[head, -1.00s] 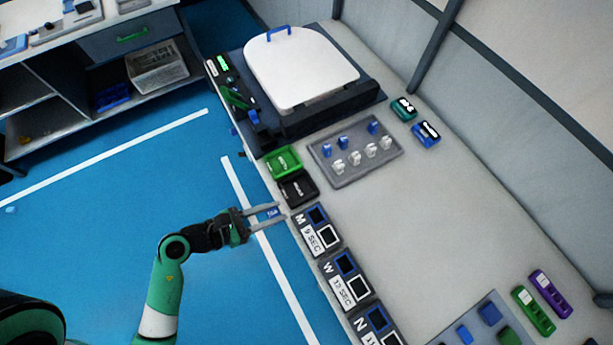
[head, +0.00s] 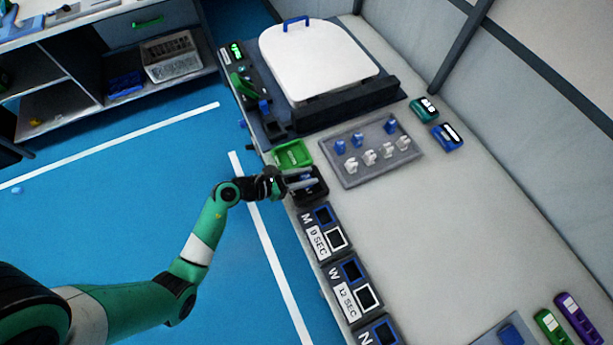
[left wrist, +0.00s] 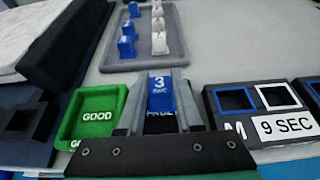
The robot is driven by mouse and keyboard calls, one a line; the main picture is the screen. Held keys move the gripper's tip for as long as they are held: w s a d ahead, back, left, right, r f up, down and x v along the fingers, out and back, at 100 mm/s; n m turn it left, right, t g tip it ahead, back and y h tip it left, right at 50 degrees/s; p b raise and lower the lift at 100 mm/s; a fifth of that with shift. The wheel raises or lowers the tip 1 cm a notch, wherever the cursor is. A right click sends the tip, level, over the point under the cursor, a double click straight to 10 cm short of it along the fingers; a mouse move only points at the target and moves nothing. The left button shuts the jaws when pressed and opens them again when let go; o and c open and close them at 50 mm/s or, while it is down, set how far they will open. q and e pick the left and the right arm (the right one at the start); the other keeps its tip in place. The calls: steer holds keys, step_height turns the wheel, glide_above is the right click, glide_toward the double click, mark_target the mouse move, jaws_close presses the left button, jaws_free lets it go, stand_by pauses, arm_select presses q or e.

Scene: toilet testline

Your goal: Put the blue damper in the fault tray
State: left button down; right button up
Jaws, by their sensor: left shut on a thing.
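My left gripper (head: 304,180) is shut on the blue damper (left wrist: 160,94), which is marked "3 SEC" in the left wrist view. The damper sits upright between the two grey fingers. The gripper is over the black tray (head: 314,197), the fault tray, beside the green GOOD tray (head: 293,153). In the left wrist view the fingers and damper hide most of the black tray and its lettering. I cannot tell the exact height of the damper above it. My right gripper is not in view.
A grey rack (head: 371,152) with several blue and white dampers lies behind the trays. Label stations (head: 324,232) marked M, W and N line the front edge. A white toilet seat unit (head: 315,60) stands farther back. The right side of the bench is mostly clear.

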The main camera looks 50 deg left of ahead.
arm_select(q)
steer(key=f, duration=0.1)
steer(key=f+b, duration=0.2)
steer(key=shift+w+a+f, duration=0.1)
steer(key=shift+w+f, duration=0.15)
steer(key=shift+f, duration=0.15)
steer(key=shift+r, duration=0.1)
steer(key=c, duration=0.6)
jaws_free()
